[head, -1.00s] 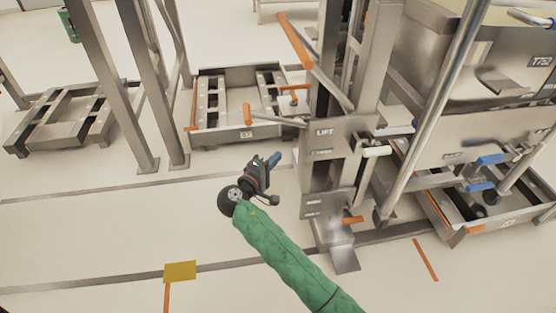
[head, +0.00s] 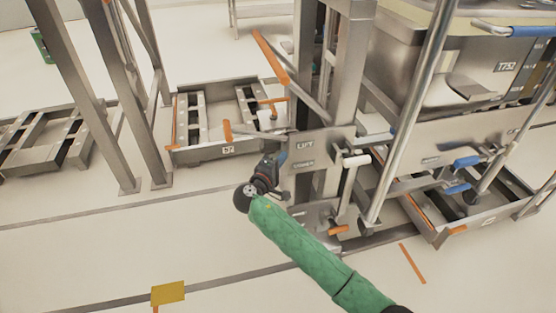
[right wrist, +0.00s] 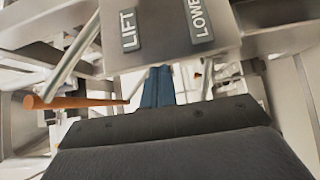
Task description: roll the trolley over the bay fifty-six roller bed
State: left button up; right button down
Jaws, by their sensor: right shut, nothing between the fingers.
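The steel lift trolley (head: 310,150) stands upright in the middle of the head view, with a plate marked LIFT and an orange-ended lever. The plate also shows close up in the right wrist view (right wrist: 165,30), with LIFT and LOWER labels. A roller bed (head: 215,150) with a tag that seems to read 57 lies behind it to the left. Another bed (head: 440,235) lies low at the right, its tag too small to read. I cannot tell which bed is bay fifty-six. My right gripper (head: 274,168) is shut and empty, just left of the trolley's plate. My left gripper is not in view.
A steel bin (head: 400,65) marked T752 sits high at the right, with blue-gripped bars near it. A third low frame (head: 45,140) lies at the far left behind steel posts (head: 110,100).

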jog(key=shift+d, duration=0.15)
jog(key=p, duration=0.1)
send_near(341, 145)
jog(key=x, duration=0.7)
jog(key=shift+w, duration=0.25)
jog(key=w+d, duration=0.3)
jog(key=d, duration=0.7)
jog(key=w+d, duration=0.4)
jog(key=d, duration=0.7)
jog(key=shift+b, duration=0.45)
